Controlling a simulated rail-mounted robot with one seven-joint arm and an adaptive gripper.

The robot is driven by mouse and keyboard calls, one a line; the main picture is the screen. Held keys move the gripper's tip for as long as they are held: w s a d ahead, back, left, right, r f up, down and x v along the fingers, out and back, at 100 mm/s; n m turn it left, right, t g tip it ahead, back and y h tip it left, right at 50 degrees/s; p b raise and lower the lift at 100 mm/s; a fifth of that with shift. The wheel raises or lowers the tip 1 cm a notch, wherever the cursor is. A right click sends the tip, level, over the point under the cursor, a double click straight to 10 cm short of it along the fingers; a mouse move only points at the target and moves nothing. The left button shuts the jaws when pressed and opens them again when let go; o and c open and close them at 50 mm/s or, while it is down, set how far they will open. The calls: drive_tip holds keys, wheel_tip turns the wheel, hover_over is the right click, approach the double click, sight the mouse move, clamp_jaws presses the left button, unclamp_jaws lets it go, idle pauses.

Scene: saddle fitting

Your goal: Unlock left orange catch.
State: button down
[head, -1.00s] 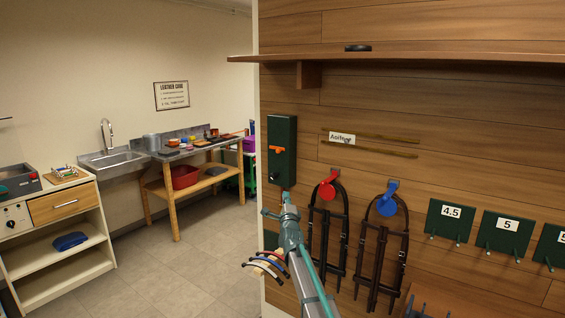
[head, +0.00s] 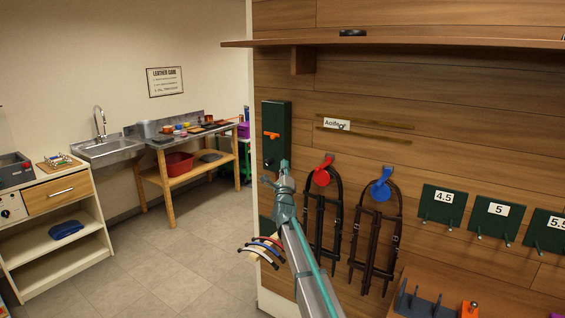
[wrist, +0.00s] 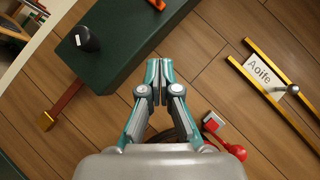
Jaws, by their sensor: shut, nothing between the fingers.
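The orange catch (head: 271,135) is a short, roughly level bar on the upper half of a dark green box (head: 277,110) fixed to the wooden wall. In the wrist view only part of the orange catch (wrist: 157,4) shows at the top edge. A black knob (head: 268,163) sits below the catch; it also shows in the wrist view (wrist: 85,38). My gripper (head: 284,165) is at the lower right edge of the box, below the catch and apart from it.
A red holder (head: 321,177) and a blue holder (head: 382,190) with dark straps hang right of my arm. The name label Aoife (head: 337,125) sits between two rails. A shelf (head: 400,43) juts out above. A tray (head: 425,308) with an orange block (head: 469,310) is at lower right.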

sight(278, 136)
drive_tip(key=p+x, duration=0.3)
drive_tip(key=x, duration=0.6)
drive_tip(key=shift+w+a+r+p, duration=0.1)
drive_tip(key=shift+w+r+p, duration=0.1)
drive_tip(key=shift+w+p, duration=0.1)
drive_tip(key=a+r+p, duration=0.1)
drive_tip(key=s+a+r, duration=0.1)
drive_tip(key=shift+s+a+p, duration=0.1)
drive_tip(key=shift+a+p, duration=0.2)
drive_tip(key=shift+p, duration=0.05)
drive_tip(key=shift+a, duration=0.15)
drive_tip(key=shift+s+a+r, duration=0.1)
drive_tip(key=shift+a, duration=0.05)
